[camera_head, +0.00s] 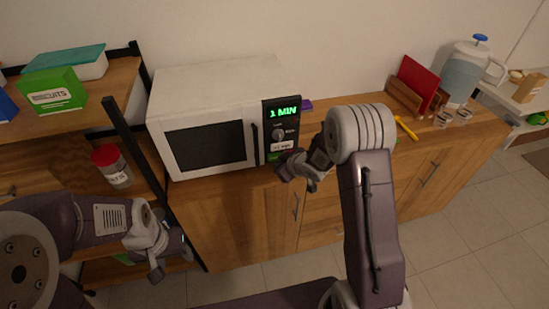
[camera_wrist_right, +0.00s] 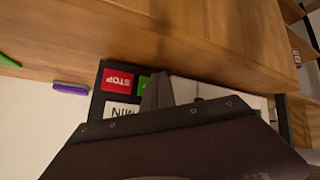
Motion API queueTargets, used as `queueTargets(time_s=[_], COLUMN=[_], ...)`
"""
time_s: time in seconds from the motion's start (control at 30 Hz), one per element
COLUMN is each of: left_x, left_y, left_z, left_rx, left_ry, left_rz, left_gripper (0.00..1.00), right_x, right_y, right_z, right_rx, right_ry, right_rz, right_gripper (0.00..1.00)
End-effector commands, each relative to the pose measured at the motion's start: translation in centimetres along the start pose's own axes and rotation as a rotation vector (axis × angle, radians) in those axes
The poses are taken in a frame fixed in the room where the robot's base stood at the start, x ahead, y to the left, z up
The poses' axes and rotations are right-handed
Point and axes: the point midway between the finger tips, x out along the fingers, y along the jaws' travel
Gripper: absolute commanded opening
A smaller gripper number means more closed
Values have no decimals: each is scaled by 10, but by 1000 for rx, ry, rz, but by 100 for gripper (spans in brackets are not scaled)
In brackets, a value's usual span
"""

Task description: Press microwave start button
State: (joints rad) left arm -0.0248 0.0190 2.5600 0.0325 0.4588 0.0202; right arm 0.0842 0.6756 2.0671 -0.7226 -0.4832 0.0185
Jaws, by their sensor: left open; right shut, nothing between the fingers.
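The white microwave (camera_head: 205,125) stands on the wooden cabinet, its door shut and its display (camera_head: 284,111) reading "1 MIN" in green. Its dark control panel has a knob and buttons. In the right wrist view, the red STOP button (camera_wrist_right: 118,80) shows clearly, and the green button (camera_wrist_right: 143,82) beside it is partly hidden by my gripper finger. My right gripper (camera_head: 294,172) is shut and empty at the panel's lower edge; its tip (camera_wrist_right: 156,90) overlaps the green button, but contact cannot be told. My left gripper (camera_head: 163,254) is open and empty, low in front of the shelf.
A shelf on the left holds a green box (camera_head: 54,93) and a jar with a red lid (camera_head: 112,165). Right of the microwave, the cabinet top carries a yellow item (camera_head: 405,128), a red board (camera_head: 417,80) and a water dispenser (camera_head: 468,70). A purple item (camera_wrist_right: 70,88) lies near the panel.

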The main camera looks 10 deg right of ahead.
Motion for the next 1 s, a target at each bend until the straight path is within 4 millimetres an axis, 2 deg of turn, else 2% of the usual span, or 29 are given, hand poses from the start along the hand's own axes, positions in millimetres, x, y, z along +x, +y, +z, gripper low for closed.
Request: queueTargets(time_s=[0.37, 1.0], left_x=[-8, -10], left_y=[0, 0], left_z=[-1, -1], left_rx=[0, 0], left_ry=[0, 0], left_rz=[0, 0], left_gripper=[56, 56], right_x=[4, 8], right_y=[4, 6], right_z=[-5, -6], right_rx=[0, 0], right_ry=[0, 0], right_rz=[0, 0], right_gripper=[0, 0])
